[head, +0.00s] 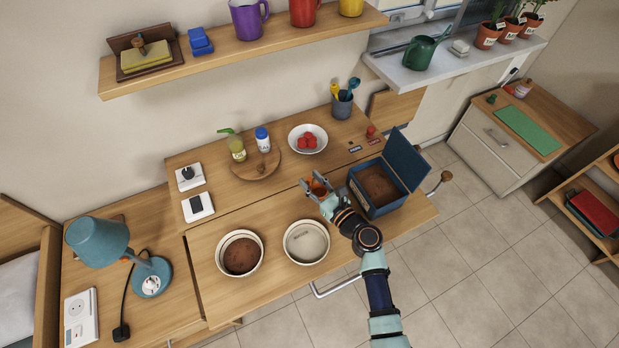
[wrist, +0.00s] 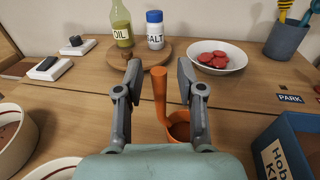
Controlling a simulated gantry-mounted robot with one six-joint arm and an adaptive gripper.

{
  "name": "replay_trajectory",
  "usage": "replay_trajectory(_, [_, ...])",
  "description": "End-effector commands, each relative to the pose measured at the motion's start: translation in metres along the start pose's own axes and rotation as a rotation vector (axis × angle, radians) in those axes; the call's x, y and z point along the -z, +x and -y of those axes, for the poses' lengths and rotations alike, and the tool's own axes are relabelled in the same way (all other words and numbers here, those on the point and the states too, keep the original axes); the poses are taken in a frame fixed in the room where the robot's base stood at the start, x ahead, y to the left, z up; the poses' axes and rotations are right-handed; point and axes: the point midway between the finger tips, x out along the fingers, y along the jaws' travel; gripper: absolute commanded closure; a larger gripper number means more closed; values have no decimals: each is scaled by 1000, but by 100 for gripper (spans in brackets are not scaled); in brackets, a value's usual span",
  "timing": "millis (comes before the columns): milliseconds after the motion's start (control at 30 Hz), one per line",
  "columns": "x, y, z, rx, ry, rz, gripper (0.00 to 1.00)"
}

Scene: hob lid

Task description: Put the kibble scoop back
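The orange scoop (wrist: 160,95) has an upright handle and a cup at its lower end. In the wrist view its handle stands between my gripper's (wrist: 159,80) two fingers, with a gap on each side. In the head view the scoop (head: 318,186) is partly hidden by my gripper (head: 316,188), over the counter left of the blue box. My gripper is open. The blue kibble box (head: 376,205) stands open at right, with brown kibble inside and its lid (head: 405,160) raised. Its near corner also shows in the wrist view (wrist: 283,150).
A bowl of brown kibble (head: 219,253) and a pale empty-looking bowl (head: 287,246) stand at the counter's front. Behind are a bowl with red pieces (head: 294,134), a round board (head: 255,172) with oil and salt, and a utensil cup (head: 343,106).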

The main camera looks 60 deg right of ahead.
Motion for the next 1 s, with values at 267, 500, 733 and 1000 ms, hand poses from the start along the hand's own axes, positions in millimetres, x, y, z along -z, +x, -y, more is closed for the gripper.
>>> replay_trajectory(267, [-2,-71,1,5,2,-2,62])
replay_trajectory(500, [-1,-104,0,2,1,-1,62])
replay_trajectory(733, [0,-107,0,1,0,0,62])
replay_trajectory(1000, [0,-106,0,0,-1,0,62])
